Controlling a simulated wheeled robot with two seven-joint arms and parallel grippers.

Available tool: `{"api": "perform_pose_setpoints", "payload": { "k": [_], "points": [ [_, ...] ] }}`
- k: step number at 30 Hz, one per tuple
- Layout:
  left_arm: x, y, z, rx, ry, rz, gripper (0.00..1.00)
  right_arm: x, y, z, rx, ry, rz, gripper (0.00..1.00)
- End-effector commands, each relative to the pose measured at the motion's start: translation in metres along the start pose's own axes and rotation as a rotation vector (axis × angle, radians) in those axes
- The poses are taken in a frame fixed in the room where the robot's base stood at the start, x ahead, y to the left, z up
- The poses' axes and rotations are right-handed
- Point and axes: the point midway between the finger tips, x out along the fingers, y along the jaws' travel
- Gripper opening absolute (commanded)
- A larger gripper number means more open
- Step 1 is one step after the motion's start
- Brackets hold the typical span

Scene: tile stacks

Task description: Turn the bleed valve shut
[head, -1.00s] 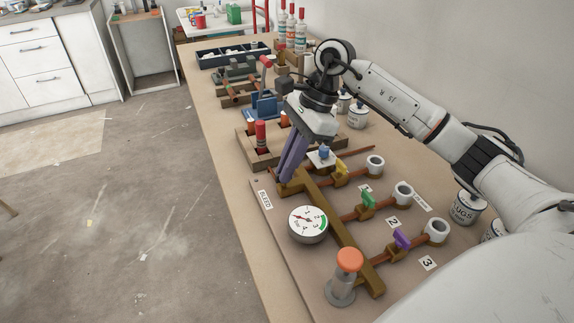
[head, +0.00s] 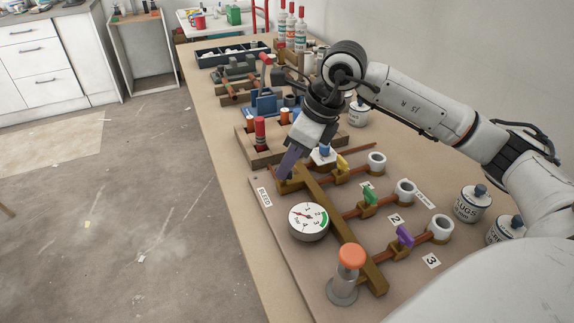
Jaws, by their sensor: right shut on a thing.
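My right gripper (head: 286,172) points down at the far left end of the brass manifold (head: 340,232), beside the label BLEED (head: 265,197). It is shut on the bleed valve, whose handle is mostly hidden by the fingers. From this angle one purple finger largely covers the other. A round pressure gauge (head: 308,222) with a green band sits on the near side of the manifold. My left gripper is not in view.
Yellow (head: 342,162), green (head: 370,197) and purple (head: 404,235) valve handles sit on the branch pipes to the right. An orange-topped pump (head: 350,257) stands in front. A wooden block with red cylinders (head: 260,132) stands just behind the gripper.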

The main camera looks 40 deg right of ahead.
Motion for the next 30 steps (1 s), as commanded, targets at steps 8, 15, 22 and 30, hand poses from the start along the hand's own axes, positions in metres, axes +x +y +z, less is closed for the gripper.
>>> {"api": "perform_pose_setpoints", "payload": {
  "k": [8, 15, 22, 30],
  "points": [
    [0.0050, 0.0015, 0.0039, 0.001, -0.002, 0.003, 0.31, 0.0000, 0.0021, 0.0010, 0.241, -0.003, -0.103, 0.00],
    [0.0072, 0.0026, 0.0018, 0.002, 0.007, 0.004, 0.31, 0.0001, 0.0037, 0.0017, 0.446, -0.002, -0.187, 0.00],
    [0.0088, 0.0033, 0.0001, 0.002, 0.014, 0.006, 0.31, 0.0002, 0.0048, 0.0026, 0.609, -0.002, -0.253, 0.00],
    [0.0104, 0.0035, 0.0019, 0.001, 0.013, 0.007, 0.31, -0.0002, 0.0049, 0.0029, 0.730, -0.002, -0.303, 0.00]
  ]
}}
